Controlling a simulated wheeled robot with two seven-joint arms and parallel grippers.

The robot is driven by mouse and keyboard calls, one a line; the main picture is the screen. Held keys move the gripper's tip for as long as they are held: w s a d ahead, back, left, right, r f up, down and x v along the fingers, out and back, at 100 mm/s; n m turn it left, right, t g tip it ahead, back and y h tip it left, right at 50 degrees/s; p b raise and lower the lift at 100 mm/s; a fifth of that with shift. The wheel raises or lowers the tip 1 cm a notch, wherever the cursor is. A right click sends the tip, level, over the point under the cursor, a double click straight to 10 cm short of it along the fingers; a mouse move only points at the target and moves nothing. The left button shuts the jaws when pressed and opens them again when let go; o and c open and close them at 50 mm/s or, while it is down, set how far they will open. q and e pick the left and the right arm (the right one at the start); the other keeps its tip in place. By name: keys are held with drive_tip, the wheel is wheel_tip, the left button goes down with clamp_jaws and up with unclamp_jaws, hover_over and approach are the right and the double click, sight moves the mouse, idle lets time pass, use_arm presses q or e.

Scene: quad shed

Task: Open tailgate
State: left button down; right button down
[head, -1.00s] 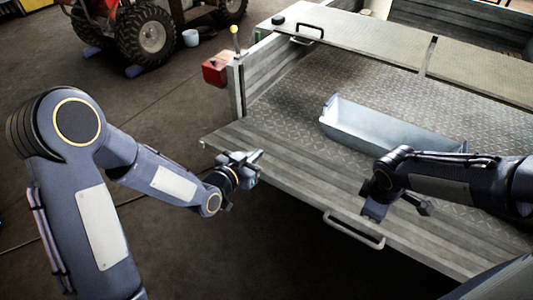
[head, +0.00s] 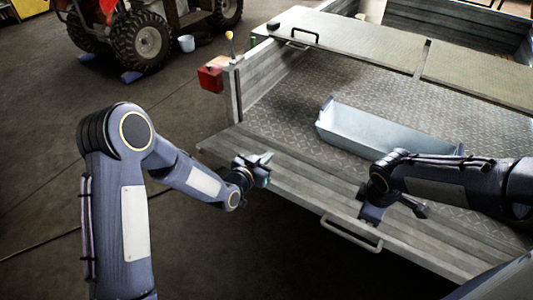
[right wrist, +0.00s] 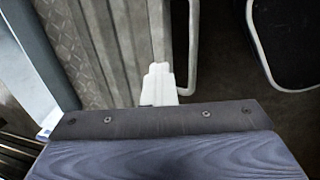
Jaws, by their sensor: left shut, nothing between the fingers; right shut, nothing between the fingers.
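The tailgate (head: 300,182) is the planked grey panel along the near edge of the trailer. It lies folded down, about level with the trailer bed (head: 290,103). Its pull handle (head: 350,233) is on the near outer edge. My left gripper (head: 264,165) is shut and empty, over or beside the tailgate's left part; I cannot tell if it touches. My right gripper (head: 372,213) is over the tailgate near the handle, shut and empty. In the right wrist view its pale fingers (right wrist: 159,84) show against the planks (right wrist: 120,45), beside a handle (right wrist: 193,45).
A long pale metal bin (head: 380,130) lies on the trailer bed. A corner post with a red lamp box (head: 211,75) stands at the left.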

use_arm(q)
drive_tip(key=shift+s+a+f, duration=0.3)
drive_tip(key=shift+s+f, duration=0.15)
drive_tip(key=shift+f, duration=0.3)
use_arm(e)
drive_tip(key=c, duration=1.5)
unclamp_jaws()
drive_tip(key=shift+o, duration=0.2)
